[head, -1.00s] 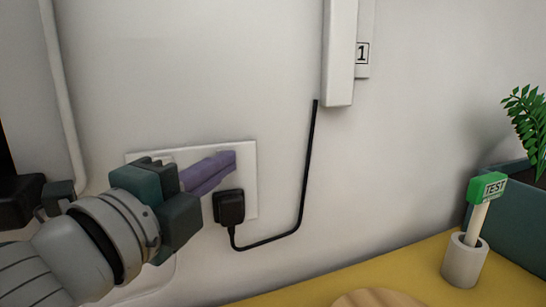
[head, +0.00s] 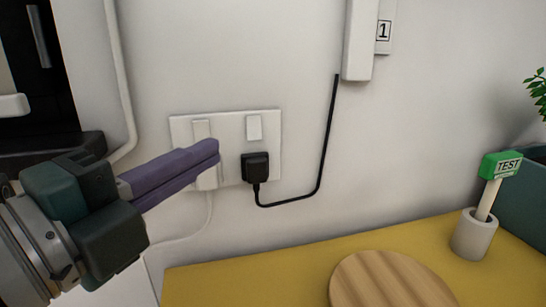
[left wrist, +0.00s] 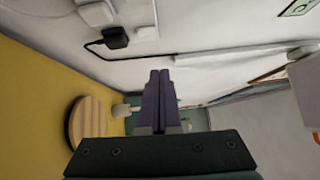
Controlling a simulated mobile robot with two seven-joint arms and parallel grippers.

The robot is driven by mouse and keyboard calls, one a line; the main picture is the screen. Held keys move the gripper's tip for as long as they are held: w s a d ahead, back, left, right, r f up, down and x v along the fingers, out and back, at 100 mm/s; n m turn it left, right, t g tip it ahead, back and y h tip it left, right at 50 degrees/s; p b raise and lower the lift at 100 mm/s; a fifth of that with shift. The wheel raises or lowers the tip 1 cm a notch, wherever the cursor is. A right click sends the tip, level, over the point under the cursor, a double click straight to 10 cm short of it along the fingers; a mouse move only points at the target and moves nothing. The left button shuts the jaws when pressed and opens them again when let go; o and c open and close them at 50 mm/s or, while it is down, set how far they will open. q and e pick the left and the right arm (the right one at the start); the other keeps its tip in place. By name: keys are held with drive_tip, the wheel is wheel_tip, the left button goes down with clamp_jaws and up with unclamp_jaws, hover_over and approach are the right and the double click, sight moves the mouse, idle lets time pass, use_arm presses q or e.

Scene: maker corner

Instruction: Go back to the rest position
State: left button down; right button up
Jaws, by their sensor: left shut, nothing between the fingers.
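My left gripper (head: 214,150) comes in from the left in the head view. Its purple fingers are shut together with nothing between them. In that view the fingertips lie in front of the left part of a white double wall socket (head: 232,128), and I cannot tell how far apart they are. In the left wrist view the same shut fingers (left wrist: 158,82) point up the picture, clear of the wall plate. My right gripper is not in view.
A black plug (head: 255,167) sits in the socket's right side, its cable running up to white trunking (head: 359,40). A yellow worktop (head: 240,285) holds a round wooden board (head: 390,280) and a white pot (head: 474,238) with a green TEST sign (head: 502,165).

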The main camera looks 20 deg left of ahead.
use_arm(q)
drive_tip(key=shift+s, duration=0.35)
drive_tip(key=s+a+n+g+y+p, duration=0.5)
drive_tip(key=n+g+p, duration=0.2)
drive_tip(key=n+p, duration=0.5)
drive_tip(key=s+d+r+n+g+h+p, duration=0.2)
drive_tip(key=s+d+n+g+p, duration=0.2)
drive_tip(key=s+n+g+p, duration=0.6)
wheel_tip(320, 180, up, 35)
drive_tip(key=s+m+t+p, duration=0.1)
drive_tip(key=m+t+p, duration=0.1)
drive_tip(key=p, duration=3)
drive_tip(key=shift+s+a+m+t, duration=0.15)
drive_tip(key=shift+s+m+t, duration=0.2)
drive_tip(key=shift+m, duration=0.35)
